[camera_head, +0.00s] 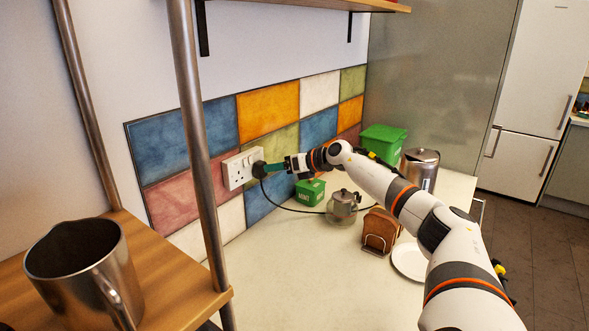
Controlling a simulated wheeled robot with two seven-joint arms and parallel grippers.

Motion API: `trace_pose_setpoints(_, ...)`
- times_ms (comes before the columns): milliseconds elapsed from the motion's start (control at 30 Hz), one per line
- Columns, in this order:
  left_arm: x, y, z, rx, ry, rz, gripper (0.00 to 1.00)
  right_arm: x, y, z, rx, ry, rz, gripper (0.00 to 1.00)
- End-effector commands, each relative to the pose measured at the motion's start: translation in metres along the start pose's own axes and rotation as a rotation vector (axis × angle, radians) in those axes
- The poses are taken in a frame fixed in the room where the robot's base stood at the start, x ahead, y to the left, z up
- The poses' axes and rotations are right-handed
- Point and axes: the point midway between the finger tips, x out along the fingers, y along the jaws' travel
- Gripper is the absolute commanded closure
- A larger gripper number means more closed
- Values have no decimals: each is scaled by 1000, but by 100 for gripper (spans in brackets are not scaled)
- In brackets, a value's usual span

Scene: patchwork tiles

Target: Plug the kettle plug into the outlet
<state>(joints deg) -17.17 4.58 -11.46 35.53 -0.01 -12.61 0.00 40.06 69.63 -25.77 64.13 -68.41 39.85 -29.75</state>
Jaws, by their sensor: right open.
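A white double wall outlet (241,169) is set on the patchwork tiles. A black plug (259,169) sits against its right-hand socket, and a black cable hangs from it to the counter. I cannot tell how deep its pins are in. My right gripper (274,168) is at the plug, its fingertips beside or just behind the plug body; it is open. A steel lidded vessel (421,169), perhaps the kettle, stands at the back right, partly behind my right arm. My left gripper is not in view.
A wooden shelf with metal posts (198,140) and a steel jug (84,271) stands at the left. The front counter (290,270) is clear.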

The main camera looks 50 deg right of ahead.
Motion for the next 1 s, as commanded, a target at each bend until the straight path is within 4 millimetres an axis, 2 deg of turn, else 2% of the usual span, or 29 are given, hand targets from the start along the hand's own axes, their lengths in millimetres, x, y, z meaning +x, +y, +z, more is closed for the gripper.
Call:
trace_pose_setpoints(33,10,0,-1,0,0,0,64,-10,4,6,-5,-3,5,34)
trace_pose_setpoints(100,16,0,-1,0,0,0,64,-24,3,5,-4,-2,4,34)
trace_pose_setpoints(333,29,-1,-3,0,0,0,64,-51,2,3,-1,-1,2,34)
trace_pose_setpoints(500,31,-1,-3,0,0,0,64,-56,0,0,0,1,-1,34)
trace_pose_setpoints(1000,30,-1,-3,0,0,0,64,-57,0,0,1,2,-2,34)
